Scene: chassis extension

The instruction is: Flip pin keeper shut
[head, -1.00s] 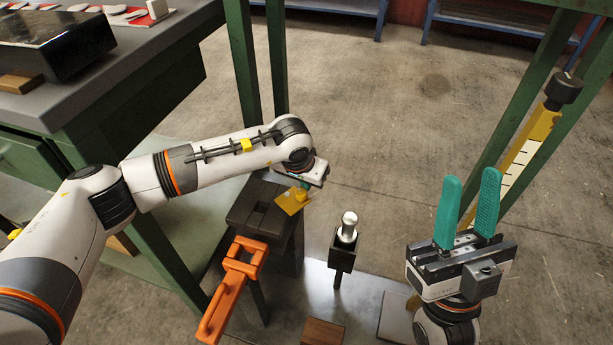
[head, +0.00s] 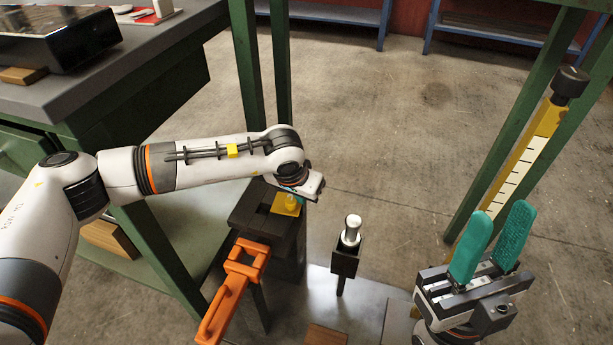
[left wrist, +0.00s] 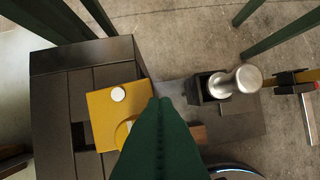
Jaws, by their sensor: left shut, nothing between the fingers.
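The yellow plate (head: 284,205), which appears to be the pin keeper, lies over the right part of a dark slotted block (head: 250,215). In the left wrist view the yellow plate (left wrist: 100,120) carries a white round button and a yellow raised part, partly hidden by my fingers. My left gripper (head: 299,199) is shut and empty at the plate's right edge. Its green fingers (left wrist: 160,104) show together in the left wrist view; contact with the plate cannot be told. My right gripper (head: 498,218) is open and empty at the right.
A silver pin (head: 351,229) stands in a dark holder right of the block. An orange handle-like frame (head: 232,290) is in front of the block. A yellow scaled post (head: 520,160) rises behind my right gripper. Green posts stand around; a grey bench (head: 150,65) is at upper left.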

